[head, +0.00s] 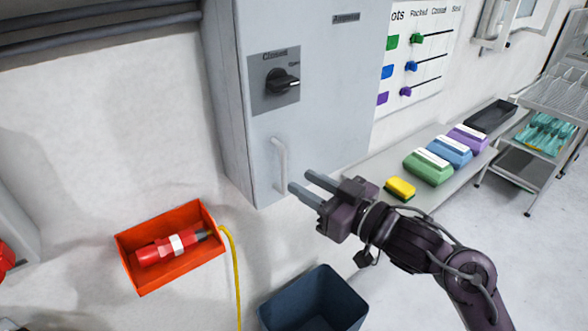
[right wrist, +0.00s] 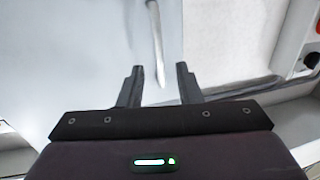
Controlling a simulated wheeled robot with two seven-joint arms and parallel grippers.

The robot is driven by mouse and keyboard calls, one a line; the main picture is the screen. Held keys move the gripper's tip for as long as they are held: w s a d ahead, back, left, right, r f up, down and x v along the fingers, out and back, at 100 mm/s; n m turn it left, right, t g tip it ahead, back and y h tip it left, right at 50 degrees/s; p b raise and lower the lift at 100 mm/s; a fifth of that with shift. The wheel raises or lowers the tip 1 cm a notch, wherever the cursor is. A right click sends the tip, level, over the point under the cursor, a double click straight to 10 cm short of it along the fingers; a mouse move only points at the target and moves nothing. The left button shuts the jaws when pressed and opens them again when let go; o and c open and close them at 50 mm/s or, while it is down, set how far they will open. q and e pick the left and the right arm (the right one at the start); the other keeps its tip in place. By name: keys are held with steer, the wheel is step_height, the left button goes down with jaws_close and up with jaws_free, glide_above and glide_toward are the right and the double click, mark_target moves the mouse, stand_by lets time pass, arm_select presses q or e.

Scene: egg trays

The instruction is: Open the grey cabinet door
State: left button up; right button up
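The grey cabinet (head: 300,90) stands against the wall, and its door looks closed. A black rotary knob (head: 282,82) sits on a darker plate on the door. A pale vertical bar handle (head: 281,165) is low on the door, and it also shows in the right wrist view (right wrist: 157,45). My right gripper (head: 298,183) is open and empty, just right of the handle's lower end in the head view. In the right wrist view its fingers (right wrist: 159,72) point toward the handle, whose lower end shows between them. I cannot tell any contact. My left gripper is not in view.
An orange-red tray (head: 205,255) with a red tool hangs left of the cabinet, with a yellow cable beside it. A dark blue bin (head: 268,310) stands below. A bench (head: 360,168) with coloured boxes and a yellow sponge (head: 401,187) is at right.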

mark_target(290, 175)
steer(key=p+x, duration=0.1)
steer(key=x, duration=0.3)
steer(key=shift+w+a, duration=0.3)
steer(key=shift+c, duration=0.3)
jaws_close()
